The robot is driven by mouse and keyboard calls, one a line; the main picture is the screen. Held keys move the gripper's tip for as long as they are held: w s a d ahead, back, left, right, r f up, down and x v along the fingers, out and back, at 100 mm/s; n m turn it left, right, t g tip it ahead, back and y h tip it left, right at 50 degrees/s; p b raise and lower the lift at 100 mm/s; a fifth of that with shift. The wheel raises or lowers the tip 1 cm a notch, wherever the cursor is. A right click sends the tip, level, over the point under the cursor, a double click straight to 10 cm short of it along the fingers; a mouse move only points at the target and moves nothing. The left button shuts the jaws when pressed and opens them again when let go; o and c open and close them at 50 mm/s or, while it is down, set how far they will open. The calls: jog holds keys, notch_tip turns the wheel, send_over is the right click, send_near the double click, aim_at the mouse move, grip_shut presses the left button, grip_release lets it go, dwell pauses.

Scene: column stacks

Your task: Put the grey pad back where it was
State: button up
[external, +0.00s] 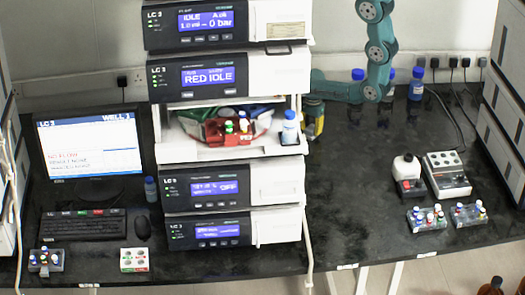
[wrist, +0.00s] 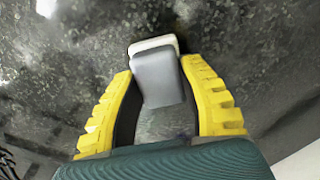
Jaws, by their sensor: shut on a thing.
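The grey pad (wrist: 158,82) shows in the wrist view as a small rounded grey block between the two yellow fingers of my gripper (wrist: 158,88). My gripper is shut on it. A white edge (wrist: 153,45) shows at its far end; I cannot tell whether it is part of the pad. In the external view my gripper (external: 313,120) is just right of the instrument stack, partly hidden by the stack's edge. I cannot make out the pad there. Speckled dark bench surface lies beyond the pad in the wrist view.
The instrument stack (external: 232,75) stands close left of my gripper. Blue-capped bottles (external: 416,85) stand at the back. A white device (external: 447,172) and vial racks (external: 427,219) stand right; mid-right bench is clear.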

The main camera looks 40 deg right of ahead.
jog(key=shift+f, duration=0.15)
jog(key=o, duration=1.1)
